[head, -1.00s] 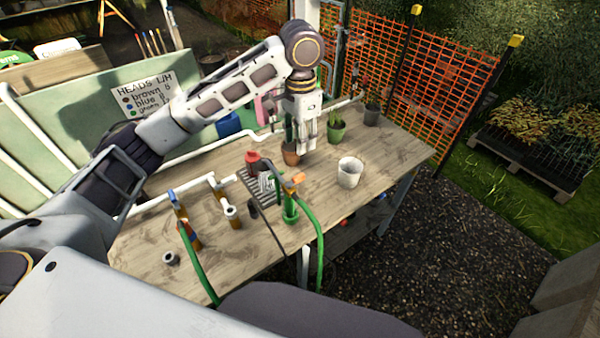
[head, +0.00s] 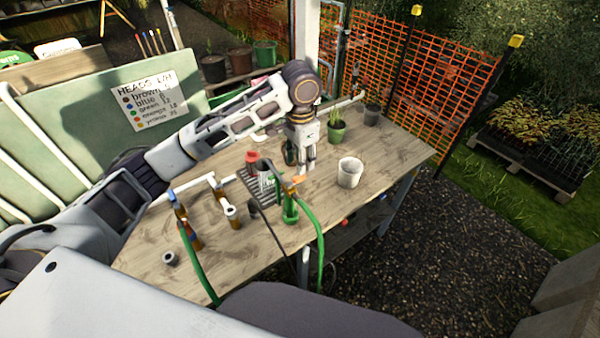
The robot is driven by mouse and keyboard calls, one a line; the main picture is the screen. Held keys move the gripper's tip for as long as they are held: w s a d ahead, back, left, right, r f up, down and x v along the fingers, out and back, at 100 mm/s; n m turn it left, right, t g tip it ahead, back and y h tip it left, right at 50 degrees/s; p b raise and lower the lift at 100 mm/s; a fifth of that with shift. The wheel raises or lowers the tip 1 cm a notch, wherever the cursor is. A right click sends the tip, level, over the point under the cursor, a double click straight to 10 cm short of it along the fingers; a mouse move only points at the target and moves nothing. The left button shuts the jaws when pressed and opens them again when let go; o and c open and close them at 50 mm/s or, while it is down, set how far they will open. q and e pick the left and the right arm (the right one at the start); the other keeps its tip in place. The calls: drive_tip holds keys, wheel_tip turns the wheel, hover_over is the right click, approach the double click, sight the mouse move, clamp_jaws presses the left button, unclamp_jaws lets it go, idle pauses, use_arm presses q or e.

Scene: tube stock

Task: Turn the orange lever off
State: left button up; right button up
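The orange lever (head: 299,178) sits on top of a green upright fitting (head: 290,210) with a green hose, near the middle of the bench. My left gripper (head: 307,168) points down just above and behind the lever, its fingertips close to the lever's tip. Whether they touch it I cannot tell. The fingers look close together and hold nothing that I can see, but the gap is too small to judge. My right gripper is not in view.
The wooden bench (head: 385,155) carries a pale bucket (head: 350,172), a green plant pot (head: 336,131), a dark rack (head: 258,190) and a red-topped item (head: 252,160). A blue lever (head: 172,196) stands on a second fitting to the left. A black cable hangs over the front edge.

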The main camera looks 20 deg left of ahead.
sight(295, 180)
use_arm(q)
drive_tip(key=shift+f+p, duration=0.4)
drive_tip(key=shift+f, duration=2.6)
clamp_jaws()
